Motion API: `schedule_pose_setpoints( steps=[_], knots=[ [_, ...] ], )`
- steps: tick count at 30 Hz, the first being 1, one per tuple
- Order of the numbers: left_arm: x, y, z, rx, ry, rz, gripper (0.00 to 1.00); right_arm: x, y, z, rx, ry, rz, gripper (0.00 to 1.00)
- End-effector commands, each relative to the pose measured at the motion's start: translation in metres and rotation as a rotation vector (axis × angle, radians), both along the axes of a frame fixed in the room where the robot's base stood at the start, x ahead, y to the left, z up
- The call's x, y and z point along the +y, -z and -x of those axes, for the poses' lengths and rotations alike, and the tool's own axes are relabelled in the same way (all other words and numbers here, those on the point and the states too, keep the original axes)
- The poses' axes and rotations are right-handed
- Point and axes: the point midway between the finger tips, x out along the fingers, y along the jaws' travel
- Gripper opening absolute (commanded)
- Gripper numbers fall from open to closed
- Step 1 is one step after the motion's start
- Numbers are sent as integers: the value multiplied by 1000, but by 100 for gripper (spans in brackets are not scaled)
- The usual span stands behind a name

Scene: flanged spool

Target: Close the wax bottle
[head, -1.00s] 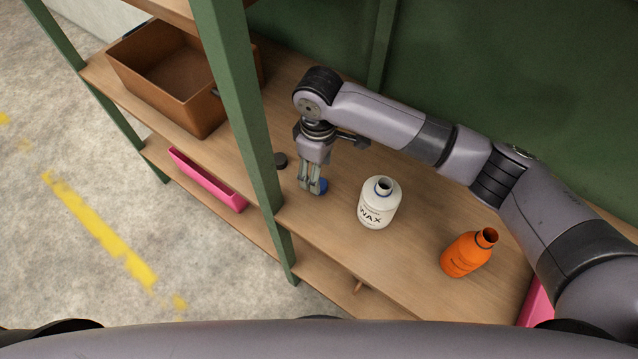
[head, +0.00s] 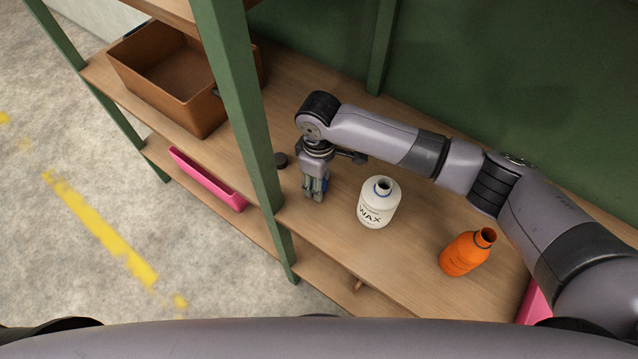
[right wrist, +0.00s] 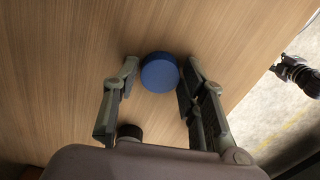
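The white wax bottle (head: 376,208) stands upright and uncapped on the wooden shelf in the head view. The blue cap (right wrist: 159,73) lies on the shelf in the right wrist view; in the head view it is almost hidden behind the fingers. My right gripper (head: 314,194) points down, left of the bottle. In the right wrist view its fingers (right wrist: 158,82) stand on either side of the cap, the right one close against it, with a small gap at the left. A dark shape at the right wrist view's right edge seems to be my left gripper (right wrist: 297,74); its fingers are unclear.
An orange open bottle (head: 467,252) stands right of the wax bottle. A dark cap (head: 280,160) lies left of my right gripper, near the green post (head: 243,105). A brown bin (head: 190,110) is at the left; a pink tray (head: 208,181) sits lower.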

Motion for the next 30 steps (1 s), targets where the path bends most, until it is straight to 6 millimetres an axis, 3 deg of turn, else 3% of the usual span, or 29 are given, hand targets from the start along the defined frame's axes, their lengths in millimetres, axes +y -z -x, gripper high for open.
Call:
schedule_pose_setpoints(
  steps=[6, 19, 26, 30],
  knots=[
    [0, 0, -1, -1, 0, 0, 40, 0, 0, 0, 0, 0, 0, 23],
    [0, 0, -1, -2, 1, 0, 40, 0, -8, 0, -1, 0, 0, 22],
    [0, 1, -1, -2, 1, 0, 40, 1, -44, -1, -4, -1, -3, 22],
    [0, 2, -2, -2, 1, 0, 40, 1, -81, -1, -4, -1, -2, 22]
  ],
)
